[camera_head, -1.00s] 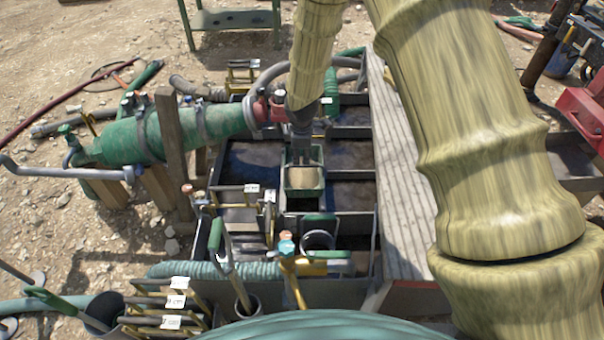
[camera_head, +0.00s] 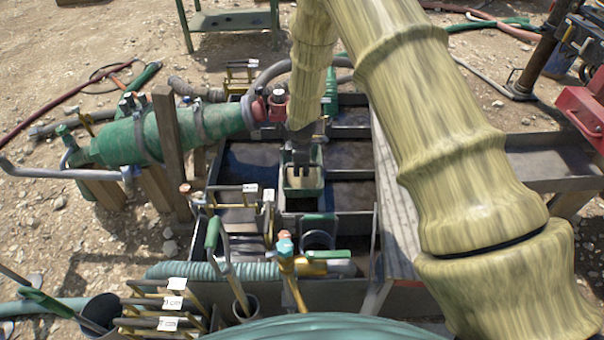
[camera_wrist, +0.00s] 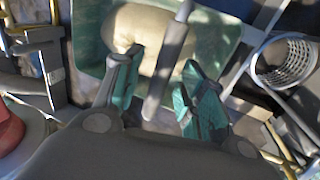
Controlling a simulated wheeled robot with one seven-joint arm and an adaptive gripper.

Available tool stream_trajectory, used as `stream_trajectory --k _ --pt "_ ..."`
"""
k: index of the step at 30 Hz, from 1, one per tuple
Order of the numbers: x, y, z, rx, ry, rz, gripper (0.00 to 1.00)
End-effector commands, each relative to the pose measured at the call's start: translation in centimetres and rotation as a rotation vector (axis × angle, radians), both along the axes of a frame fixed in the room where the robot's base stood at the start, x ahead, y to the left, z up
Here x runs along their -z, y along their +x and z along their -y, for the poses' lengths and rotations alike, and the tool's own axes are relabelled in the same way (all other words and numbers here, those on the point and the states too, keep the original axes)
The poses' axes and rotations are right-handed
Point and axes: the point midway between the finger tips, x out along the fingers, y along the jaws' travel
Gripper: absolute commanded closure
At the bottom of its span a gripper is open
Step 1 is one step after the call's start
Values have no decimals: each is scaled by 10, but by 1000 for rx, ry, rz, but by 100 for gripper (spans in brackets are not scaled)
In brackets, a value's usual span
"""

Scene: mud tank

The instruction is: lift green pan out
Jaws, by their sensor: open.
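The green pan (camera_head: 303,191) sits among the dark tank compartments in the head view, with pale tan material in it. In the wrist view the green pan (camera_wrist: 217,45) fills the upper middle, and a grey bar (camera_wrist: 168,62), which looks like its handle, crosses in front of the tan material. My gripper (camera_wrist: 158,72) is open, with one green-padded finger on each side of the bar. I cannot tell whether either finger touches it. In the head view my gripper (camera_head: 301,160) is over the pan and hides its far part.
A green cylinder (camera_head: 150,137) on wooden posts stands left of the tank. A grey plank (camera_head: 390,200) runs along the right. Upright tools, including a green-handled one (camera_head: 213,235), and a ribbed hose (camera_head: 215,270) are at the near side. A wire basket (camera_wrist: 287,62) shows beside the pan.

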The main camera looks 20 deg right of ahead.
Motion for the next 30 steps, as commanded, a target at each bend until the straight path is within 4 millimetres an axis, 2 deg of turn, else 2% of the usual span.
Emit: stream_trajectory --k 3,9,15,16,30 --pt "6 3 0 0 -1 2 59" --pt "6 3 0 -1 -1 2 61" --pt "6 2 0 -1 0 2 98" --pt "6 2 0 -1 0 2 100" --pt "4 4 0 -1 0 4 100"
